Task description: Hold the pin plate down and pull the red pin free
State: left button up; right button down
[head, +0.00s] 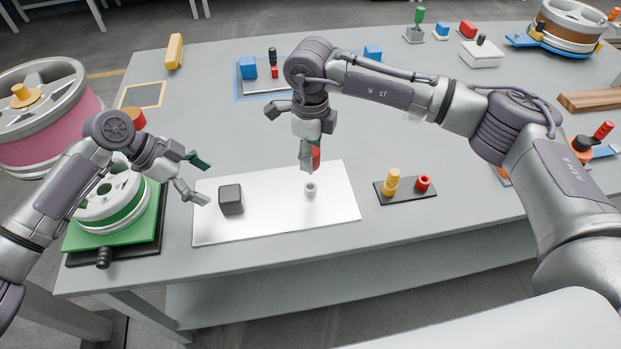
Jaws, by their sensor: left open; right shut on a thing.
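The white pin plate (275,212) lies on the grey table near its front edge. A dark grey block (231,199) stands on its left half, and a small light round socket (310,189) on its right half. My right gripper (309,160) is shut on the red pin (316,154) above the socket. The pin is partly hidden by the fingers, and it looks clear of the socket. My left gripper (203,184) is open and empty, just left of the block at the plate's left end. I cannot tell whether it touches the plate.
A black base with yellow and red pegs (405,196) sits right of the plate. Behind are a blue tray (246,93) and an empty yellow frame (143,95). The table's front edge is close to the plate.

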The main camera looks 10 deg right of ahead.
pick_arm(q)
jog(key=v, duration=1.1)
